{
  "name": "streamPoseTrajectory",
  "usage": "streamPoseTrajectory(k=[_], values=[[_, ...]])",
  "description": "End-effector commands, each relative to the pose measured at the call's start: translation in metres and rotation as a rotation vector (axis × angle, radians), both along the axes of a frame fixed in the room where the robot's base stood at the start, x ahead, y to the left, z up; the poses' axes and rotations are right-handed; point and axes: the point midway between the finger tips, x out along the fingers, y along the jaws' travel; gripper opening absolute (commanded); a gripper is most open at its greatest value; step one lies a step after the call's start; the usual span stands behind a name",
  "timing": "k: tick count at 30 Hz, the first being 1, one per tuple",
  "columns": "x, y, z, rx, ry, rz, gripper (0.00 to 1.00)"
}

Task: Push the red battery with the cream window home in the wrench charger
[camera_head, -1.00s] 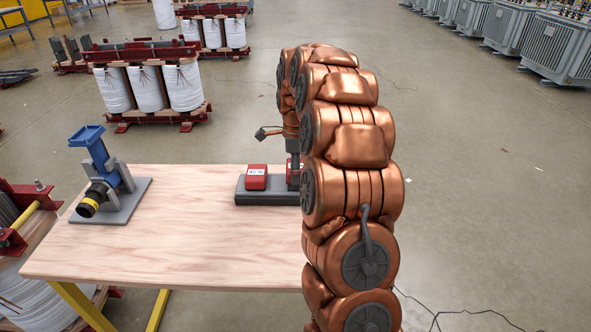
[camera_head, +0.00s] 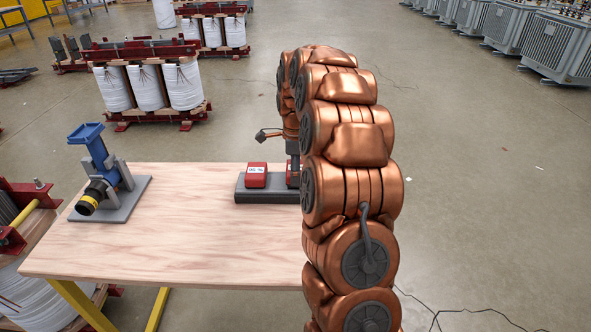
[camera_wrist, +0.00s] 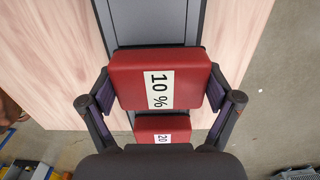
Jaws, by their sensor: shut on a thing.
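A red battery (camera_wrist: 160,80) with a pale label reading "10 %" sits between the fingers of my gripper (camera_wrist: 160,98) in the wrist view. The gripper is shut on its sides. The dark grey charger (camera_wrist: 153,22) runs beneath it, with a bare recessed part at the top of the view. A second red battery (camera_wrist: 162,127), label partly showing "20", is just below it, partly covered by my gripper. In the head view, the charger (camera_head: 268,196) holds a red battery (camera_head: 256,176); another (camera_head: 292,176) is mostly hidden by my arm. Whether the held battery is fully seated cannot be told.
A blue tool (camera_head: 98,150) with a black and yellow end stands in a grey holder (camera_head: 125,202) at the table's left. The wooden table (camera_head: 190,225) is clear between holder and charger. Concrete floor lies beyond the table.

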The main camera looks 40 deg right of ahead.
Motion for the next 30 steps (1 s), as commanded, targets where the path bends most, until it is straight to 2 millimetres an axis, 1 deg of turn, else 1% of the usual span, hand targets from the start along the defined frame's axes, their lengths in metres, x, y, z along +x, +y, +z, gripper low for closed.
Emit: streamPoseTrajectory(k=[11, 12, 15, 25, 28, 30], values=[[0.000, 0.000, -0.008, -0.001, -0.001, 0.000, 0.39], [0.000, 0.000, -0.007, -0.001, -0.001, 0.000, 0.91], [0.000, 0.000, -0.007, -0.001, -0.001, 0.000, 1.00], [0.000, 0.000, -0.007, 0.000, 0.000, 0.000, 1.00], [0.000, 0.000, -0.002, 0.000, 0.000, 0.000, 1.00], [0.000, 0.000, 0.006, 0.001, 0.001, 0.000, 1.00]])
